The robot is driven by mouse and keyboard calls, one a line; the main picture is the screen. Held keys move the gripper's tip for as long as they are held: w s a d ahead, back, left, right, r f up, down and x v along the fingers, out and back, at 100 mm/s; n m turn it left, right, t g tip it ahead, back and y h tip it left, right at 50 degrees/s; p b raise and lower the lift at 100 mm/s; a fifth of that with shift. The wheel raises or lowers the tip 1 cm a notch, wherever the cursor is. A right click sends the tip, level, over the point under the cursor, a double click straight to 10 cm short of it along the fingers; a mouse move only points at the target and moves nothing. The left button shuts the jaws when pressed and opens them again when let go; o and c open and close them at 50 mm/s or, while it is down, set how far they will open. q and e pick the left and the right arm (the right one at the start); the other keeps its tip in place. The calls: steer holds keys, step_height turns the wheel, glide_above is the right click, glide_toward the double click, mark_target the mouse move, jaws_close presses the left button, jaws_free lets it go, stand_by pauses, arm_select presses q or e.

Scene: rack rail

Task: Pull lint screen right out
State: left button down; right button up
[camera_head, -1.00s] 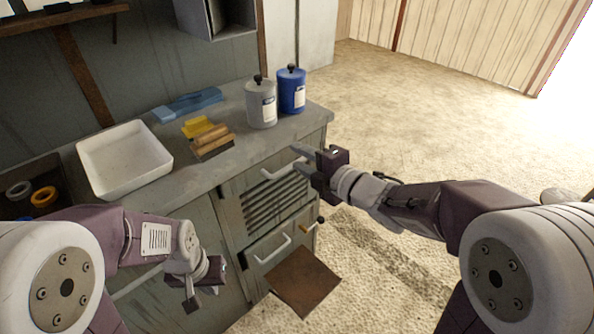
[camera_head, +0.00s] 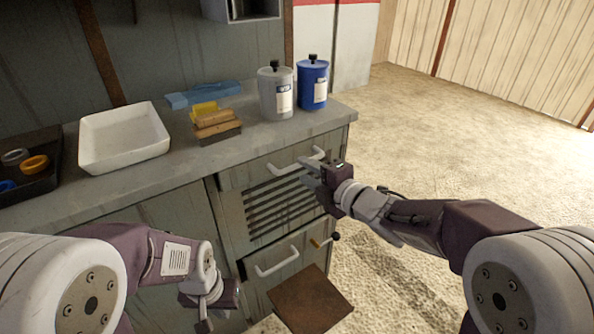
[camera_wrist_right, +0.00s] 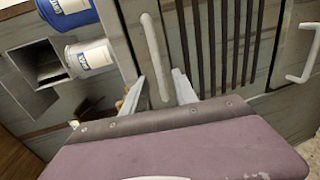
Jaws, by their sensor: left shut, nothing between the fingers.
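The grey cabinet has a slatted panel (camera_head: 280,208) with a white bar handle (camera_head: 290,166) above it. I take this as the lint screen, though no label shows. In the right wrist view the handle (camera_wrist_right: 154,55) and dark slats (camera_wrist_right: 225,45) are close ahead. My right gripper (camera_head: 312,168) is open at the handle's right end. In the wrist view its fingers (camera_wrist_right: 158,90) are apart, with the handle's near end between them; contact cannot be told. My left gripper (camera_head: 204,318) is shut and empty, low in front of the cabinet's left door.
A lower drawer has a white handle (camera_head: 277,262), with a brown flap (camera_head: 311,300) below it. Floor to the right is clear.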

mark_target(298, 167)
steer(key=x, duration=0.4)
steer(key=shift+w+a+f+b, duration=0.1)
steer(key=shift+w+a+b, duration=0.1)
steer(key=shift+w+b, duration=0.15)
steer(key=shift+s, duration=0.1)
jaws_close()
stand_by(1.0)
